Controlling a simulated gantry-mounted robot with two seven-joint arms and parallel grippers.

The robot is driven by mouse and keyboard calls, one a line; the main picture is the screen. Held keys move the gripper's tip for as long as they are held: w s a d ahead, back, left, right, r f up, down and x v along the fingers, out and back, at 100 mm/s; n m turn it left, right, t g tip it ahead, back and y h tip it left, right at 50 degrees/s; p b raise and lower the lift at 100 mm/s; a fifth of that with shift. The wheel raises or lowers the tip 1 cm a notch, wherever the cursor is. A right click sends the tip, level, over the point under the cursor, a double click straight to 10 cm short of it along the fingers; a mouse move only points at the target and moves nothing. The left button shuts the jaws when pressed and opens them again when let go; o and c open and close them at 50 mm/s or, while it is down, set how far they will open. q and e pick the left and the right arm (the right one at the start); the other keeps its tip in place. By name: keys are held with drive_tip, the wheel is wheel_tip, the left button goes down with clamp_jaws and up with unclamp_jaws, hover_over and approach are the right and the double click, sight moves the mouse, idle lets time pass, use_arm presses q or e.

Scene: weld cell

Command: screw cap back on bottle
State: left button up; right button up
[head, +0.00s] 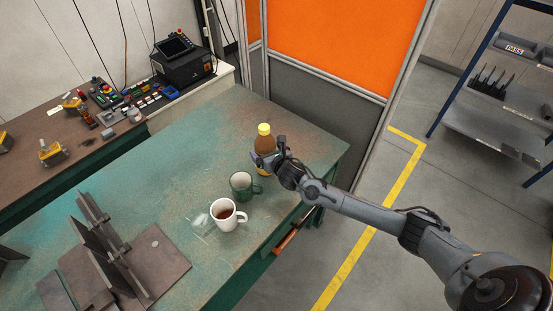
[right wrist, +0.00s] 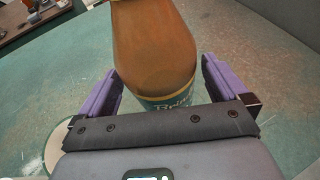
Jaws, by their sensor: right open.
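A brown bottle (head: 264,144) with a yellow cap (head: 264,129) at its top stands upright on the green table. I cannot tell how tightly the cap sits. My right gripper (head: 268,158) is at the bottle's lower body, coming from the right. In the right wrist view the bottle (right wrist: 155,45) stands between the two purple fingers of the gripper (right wrist: 162,88), with a visible gap on each side. The fingers are open. The bottle's top is cut off there, and its label is partly hidden behind the gripper body. My left gripper is not in view.
A white mug (head: 223,215) with dark drink is nearer. A metal fixture (head: 120,255) stands at the front left. The green table (head: 185,150) is clear left of the bottle.

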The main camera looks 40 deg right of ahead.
drive_tip(key=p+v, duration=0.1)
drive_tip(key=v, duration=0.9)
drive_tip(key=s+a+f+m+g+y, duration=0.3)
drive_tip(key=s+a+f+m+g, duration=0.25)
drive_tip(key=s+a+m, duration=0.8)
drive_tip(key=s+a+m+g+y, duration=0.1)
drive_tip(key=s+a+m+g, duration=0.2)
drive_tip(key=s+m, duration=1.1)
drive_tip(key=m+g, duration=0.1)
drive_tip(key=m, duration=0.2)
drive_tip(key=shift+s+r, duration=0.15)
drive_tip(key=shift+s, duration=0.15)
wheel_tip(320, 180, up, 30)
drive_tip(key=p, duration=3)
